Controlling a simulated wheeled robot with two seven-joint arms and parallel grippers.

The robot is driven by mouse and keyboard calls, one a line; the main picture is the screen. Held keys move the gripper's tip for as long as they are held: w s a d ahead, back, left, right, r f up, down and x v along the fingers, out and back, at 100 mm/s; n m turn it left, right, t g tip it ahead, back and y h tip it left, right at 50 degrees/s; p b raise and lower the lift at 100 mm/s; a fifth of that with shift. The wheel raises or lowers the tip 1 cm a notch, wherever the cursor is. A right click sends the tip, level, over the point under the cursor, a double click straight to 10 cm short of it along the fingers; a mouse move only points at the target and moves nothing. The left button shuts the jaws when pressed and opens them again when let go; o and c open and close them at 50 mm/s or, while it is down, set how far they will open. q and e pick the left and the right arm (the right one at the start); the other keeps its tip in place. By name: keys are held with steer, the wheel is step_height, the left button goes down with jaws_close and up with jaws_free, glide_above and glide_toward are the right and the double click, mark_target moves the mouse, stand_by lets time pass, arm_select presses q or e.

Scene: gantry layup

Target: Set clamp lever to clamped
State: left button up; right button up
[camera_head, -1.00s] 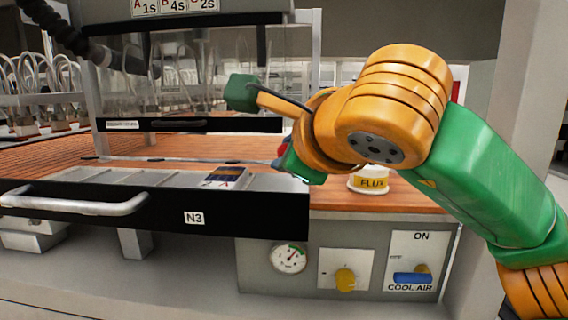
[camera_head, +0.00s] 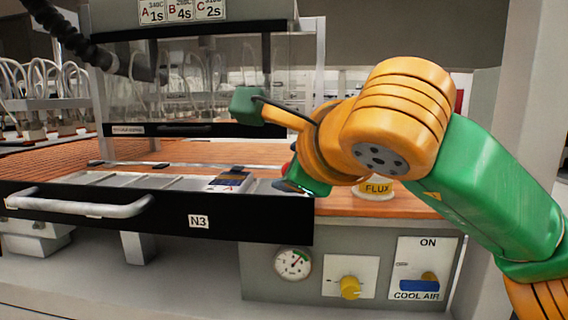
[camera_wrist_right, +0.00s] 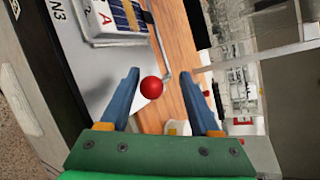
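The clamp lever shows in the right wrist view as a red ball knob (camera_wrist_right: 152,88) beside a thin metal rod. The rod runs up the picture along the tray's edge. My right gripper (camera_wrist_right: 161,77) is open, with its blue fingers on either side of the knob in that view; I cannot tell whether they touch it. In the head view my right gripper (camera_head: 291,186) is at the right end of the black-fronted tray (camera_head: 258,217), and the lever is mostly hidden behind it. My left gripper is in neither view.
A board marked A (camera_head: 230,180) lies in the tray, near the lever. A FLUX pot (camera_head: 376,190) stands behind my right wrist. A glass hood (camera_head: 200,80) stands above the tray. A gauge, yellow knob and COOL AIR switch (camera_head: 416,280) are below.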

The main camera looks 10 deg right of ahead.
steer(key=shift+s, duration=0.1)
steer(key=b+v, duration=0.1)
steer(key=v, duration=0.6)
